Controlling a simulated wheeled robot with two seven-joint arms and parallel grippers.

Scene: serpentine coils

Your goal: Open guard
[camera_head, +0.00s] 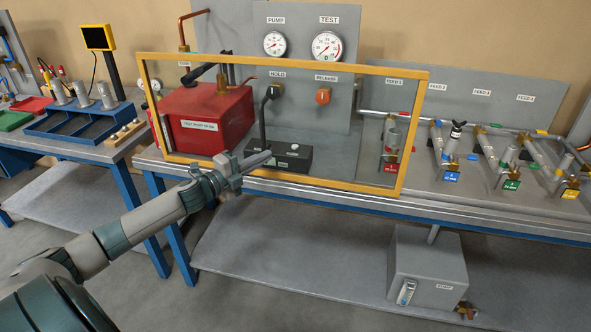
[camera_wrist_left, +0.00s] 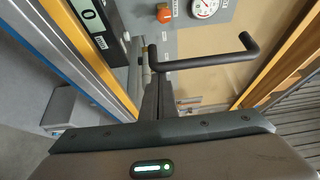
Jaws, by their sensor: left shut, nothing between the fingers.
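The guard is a clear panel in a yellow frame (camera_head: 300,180), standing upright in front of the red test box and gauge panel. Its frame also shows at the right of the left wrist view (camera_wrist_left: 280,55). A black bar handle (camera_head: 263,122) stands out at the guard's middle; it crosses the left wrist view (camera_wrist_left: 208,62). My left gripper (camera_head: 267,158) is shut and empty, close to the handle's lower end. In the left wrist view its fingers (camera_wrist_left: 157,85) point at one end of the handle; I cannot tell whether they touch. My right gripper is not in view.
Feed valves and pipes (camera_head: 510,160) stand on the bench at the right. A blue rack (camera_head: 85,122) stands on the left table.

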